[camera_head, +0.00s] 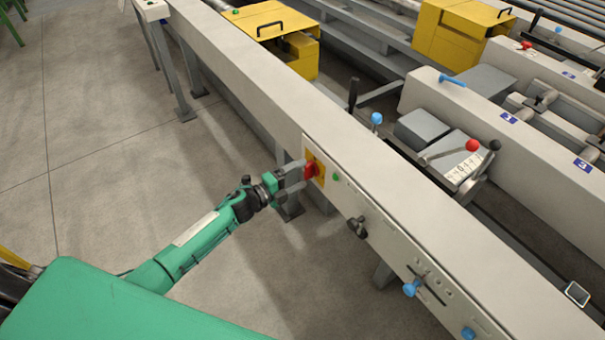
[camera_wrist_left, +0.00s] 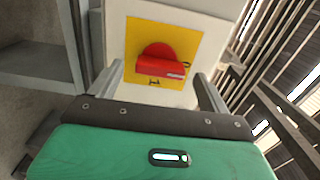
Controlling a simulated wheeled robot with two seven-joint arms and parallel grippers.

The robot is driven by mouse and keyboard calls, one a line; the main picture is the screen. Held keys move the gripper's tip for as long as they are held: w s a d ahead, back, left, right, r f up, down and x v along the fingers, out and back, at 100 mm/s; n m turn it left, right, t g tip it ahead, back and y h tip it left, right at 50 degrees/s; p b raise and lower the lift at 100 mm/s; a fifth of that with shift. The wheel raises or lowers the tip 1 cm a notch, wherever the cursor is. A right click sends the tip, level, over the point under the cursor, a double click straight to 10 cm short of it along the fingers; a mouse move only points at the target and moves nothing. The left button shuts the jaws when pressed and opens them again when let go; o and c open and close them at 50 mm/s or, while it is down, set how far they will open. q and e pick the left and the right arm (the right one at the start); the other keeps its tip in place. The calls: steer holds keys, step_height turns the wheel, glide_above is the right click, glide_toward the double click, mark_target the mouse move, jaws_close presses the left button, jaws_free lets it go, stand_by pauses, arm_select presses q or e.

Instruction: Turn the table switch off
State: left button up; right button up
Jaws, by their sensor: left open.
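The table switch is a red rotary handle (camera_head: 311,170) on a yellow plate (camera_head: 319,164), set in the light grey front panel of the runout table. In the left wrist view the red handle (camera_wrist_left: 162,66) lies almost level across the yellow plate (camera_wrist_left: 190,40), with a dark mark printed below it. My left gripper (camera_head: 297,180) is at the switch. In the wrist view its two fingers (camera_wrist_left: 158,85) are apart, one on each side of the handle, with gaps between. My right gripper does not show.
A green button (camera_head: 335,177), a black knob (camera_head: 357,227) and blue knobs (camera_head: 411,287) sit further along the front panel (camera_head: 385,240). Levers with a red ball (camera_head: 473,146) and a blue ball (camera_head: 376,118) stand behind. The floor (camera_head: 110,130) on the left is clear.

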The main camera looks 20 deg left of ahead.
arm_select(q)
steer(key=v, duration=1.1)
steer(key=shift+s+a+b, duration=0.3)
steer(key=shift+b, duration=0.1)
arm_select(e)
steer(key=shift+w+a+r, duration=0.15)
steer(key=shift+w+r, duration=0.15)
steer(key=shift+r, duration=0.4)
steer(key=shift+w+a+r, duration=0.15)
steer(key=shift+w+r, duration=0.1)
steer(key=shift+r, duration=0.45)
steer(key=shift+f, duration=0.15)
